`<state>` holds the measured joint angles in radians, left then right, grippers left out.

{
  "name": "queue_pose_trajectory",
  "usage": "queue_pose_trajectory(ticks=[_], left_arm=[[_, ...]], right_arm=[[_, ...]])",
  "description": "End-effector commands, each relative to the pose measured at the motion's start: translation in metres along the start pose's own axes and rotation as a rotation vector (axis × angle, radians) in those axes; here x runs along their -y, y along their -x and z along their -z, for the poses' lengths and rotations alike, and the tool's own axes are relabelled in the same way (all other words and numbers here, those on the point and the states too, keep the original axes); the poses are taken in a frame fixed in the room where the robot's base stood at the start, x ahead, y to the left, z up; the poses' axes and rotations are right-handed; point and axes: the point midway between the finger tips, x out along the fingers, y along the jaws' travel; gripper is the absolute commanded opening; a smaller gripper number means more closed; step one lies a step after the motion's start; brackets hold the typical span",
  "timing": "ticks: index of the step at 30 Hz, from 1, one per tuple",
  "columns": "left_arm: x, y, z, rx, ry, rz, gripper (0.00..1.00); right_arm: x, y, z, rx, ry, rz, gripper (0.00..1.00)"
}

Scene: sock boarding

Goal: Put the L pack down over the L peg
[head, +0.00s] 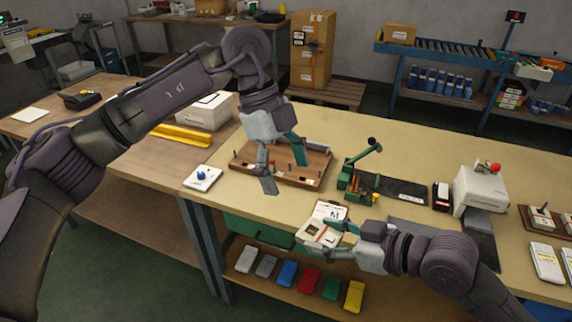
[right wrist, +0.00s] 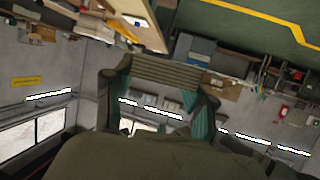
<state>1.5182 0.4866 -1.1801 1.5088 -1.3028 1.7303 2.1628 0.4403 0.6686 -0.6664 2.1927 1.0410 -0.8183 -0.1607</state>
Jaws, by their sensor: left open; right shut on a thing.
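A wooden peg board (head: 240,165) with several short upright pegs and small white labels lies on the tan table. The labels are too small to read, so I cannot tell which is the L peg. My left gripper (head: 281,168) is open and empty, its fingers spread over the board and partly hiding it. My right gripper (head: 336,236) is shut on a flat white pack (head: 316,233) at the table's front edge, well in front of the board. The pack's size letter is not readable. In the right wrist view, a ribbed brownish surface shows between the teal fingers.
A white card marked M (head: 329,211) is just behind the held pack. A green lever tool (head: 356,180) stands right of the board, and a white card with a blue knob (head: 202,177) lies left. A white machine (head: 480,188) stands farther right.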

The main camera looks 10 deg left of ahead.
Motion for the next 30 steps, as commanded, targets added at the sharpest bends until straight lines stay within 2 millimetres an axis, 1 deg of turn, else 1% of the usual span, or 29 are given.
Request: queue_pose_trajectory(ticks=[9,15,21,30], left_arm=[[-0.001,-0.06,0.001,-0.006,-0.002,-0.004,0.85],[0.0,-0.092,0.001,-0.006,-0.002,-0.003,0.85],[0.0,-0.107,0.002,-0.006,-0.002,0.0,0.85],[0.0,-0.109,0.002,-0.006,-0.002,0.0,0.85]], right_arm=[[0.0,0.0,0.0,0.0,0.0,0.0,0.22],[0.0,0.0,0.0,0.0,0.0,0.0,0.22],[0.0,0.0,0.0,0.0,0.0,0.0,0.22],[0.0,0.0,0.0,0.0,0.0,0.0,0.22]])
